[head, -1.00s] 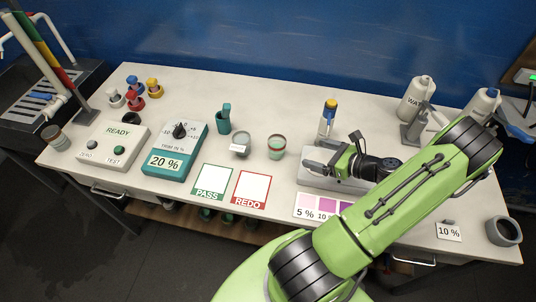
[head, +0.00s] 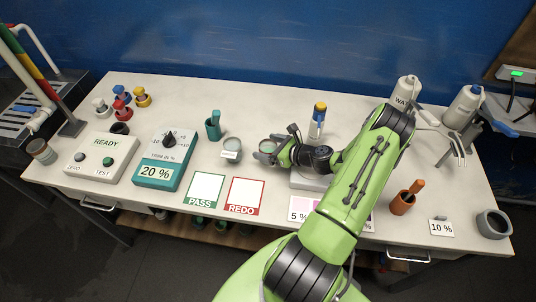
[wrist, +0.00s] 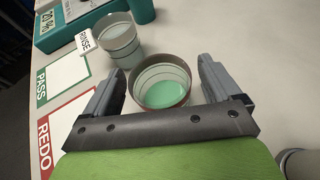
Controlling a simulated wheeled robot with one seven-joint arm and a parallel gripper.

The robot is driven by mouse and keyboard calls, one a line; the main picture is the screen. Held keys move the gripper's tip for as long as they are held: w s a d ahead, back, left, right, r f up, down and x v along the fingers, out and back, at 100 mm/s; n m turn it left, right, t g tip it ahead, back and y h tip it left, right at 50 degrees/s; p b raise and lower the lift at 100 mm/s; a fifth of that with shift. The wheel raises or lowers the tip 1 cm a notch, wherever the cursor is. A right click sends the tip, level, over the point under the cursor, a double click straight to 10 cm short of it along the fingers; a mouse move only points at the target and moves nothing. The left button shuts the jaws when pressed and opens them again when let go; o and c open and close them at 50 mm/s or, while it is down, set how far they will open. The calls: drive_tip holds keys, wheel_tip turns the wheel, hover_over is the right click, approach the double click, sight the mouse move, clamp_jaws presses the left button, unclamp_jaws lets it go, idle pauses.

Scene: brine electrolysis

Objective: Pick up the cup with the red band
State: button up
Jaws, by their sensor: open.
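A clear cup with green liquid and a brownish rim (wrist: 161,88) stands between the two fingers of my gripper (wrist: 160,72) in the wrist view. The fingers are open on either side of it, and I cannot tell whether they touch it. A red band is not clearly seen on its wall. In the head view the cup (head: 268,146) is partly hidden by my gripper (head: 270,149). A second cup, with a RINSE tag (wrist: 120,40), stands just behind and to the left; it also shows in the head view (head: 232,145).
A teal holder (head: 213,127) stands behind the cups. A teal 20 % dial box (head: 160,165) is to the left. PASS (head: 205,187) and REDO (head: 245,193) cards lie in front. A blue-and-yellow-topped bottle (head: 318,120) stands behind my arm. An orange pot (head: 402,203) is to the right.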

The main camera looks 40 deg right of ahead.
drive_tip(key=c, duration=1.2)
wheel_tip(320, 180, up, 10)
drive_tip(key=p, duration=0.1)
